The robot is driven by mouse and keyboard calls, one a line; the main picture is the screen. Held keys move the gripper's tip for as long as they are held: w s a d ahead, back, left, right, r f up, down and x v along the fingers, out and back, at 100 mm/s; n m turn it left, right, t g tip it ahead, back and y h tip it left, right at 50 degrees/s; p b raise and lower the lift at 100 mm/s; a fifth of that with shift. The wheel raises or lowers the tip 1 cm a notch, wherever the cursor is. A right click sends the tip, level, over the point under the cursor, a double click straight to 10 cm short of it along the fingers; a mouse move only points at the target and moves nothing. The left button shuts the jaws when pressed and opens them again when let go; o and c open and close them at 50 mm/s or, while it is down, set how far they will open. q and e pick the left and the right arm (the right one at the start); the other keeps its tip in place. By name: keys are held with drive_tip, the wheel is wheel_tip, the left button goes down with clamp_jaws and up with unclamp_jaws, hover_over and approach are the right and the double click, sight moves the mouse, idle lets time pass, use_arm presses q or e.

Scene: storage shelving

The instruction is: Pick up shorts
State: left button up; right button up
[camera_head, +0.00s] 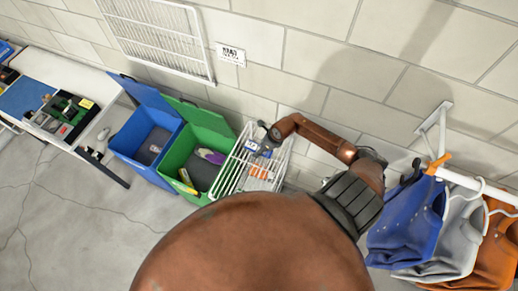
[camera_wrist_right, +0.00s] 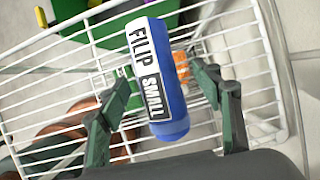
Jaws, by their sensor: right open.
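A blue bundle with a white and black label reading "FILIP SMALL" (camera_wrist_right: 160,85) lies in the white wire basket (camera_wrist_right: 262,30); in the head view it is a small blue and white patch (camera_head: 251,146). I cannot tell whether it is the shorts. My right gripper (camera_head: 262,144) is over the basket. In the right wrist view its two dark fingers are apart on either side of the bundle, open; whether they touch it is unclear. Garments hang at the right: blue (camera_head: 403,220), grey (camera_head: 452,235) and orange (camera_head: 495,255). My left gripper is out of view.
Orange items (camera_head: 259,171) lie in the basket too. An open green bin (camera_head: 190,145) and an open blue bin (camera_head: 135,140) stand left of it, lids toward the wall. A white table (camera_head: 75,75) holds trays further left. The floor in front is clear.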

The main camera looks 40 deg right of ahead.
sight(258, 146)
drive_tip(key=shift+c, duration=0.4)
drive_tip(key=c, duration=1.2)
drive_tip(key=shift+c, duration=0.3)
drive_tip(key=shift+r, duration=0.2)
drive_tip(key=shift+r, duration=0.3)
wheel_tip(258, 146, up, 2)
drive_tip(key=shift+d+r+b, duration=0.1)
drive_tip(key=shift+r+b, duration=0.05)
drive_tip(key=shift+b, duration=0.5)
drive_tip(key=a+r+b, duration=0.1)
drive_tip(key=a+r, duration=0.4)
drive_tip(key=a, duration=0.2)
drive_tip(key=w+a+r+b, duration=0.1)
drive_tip(key=a+r+b, duration=0.1)
drive_tip(key=a+r, duration=0.2)
drive_tip(key=a, duration=0.3)
drive_tip(key=shift+w+r, duration=0.3)
drive_tip(key=shift+r, duration=0.1)
drive_tip(key=shift+a, duration=0.1)
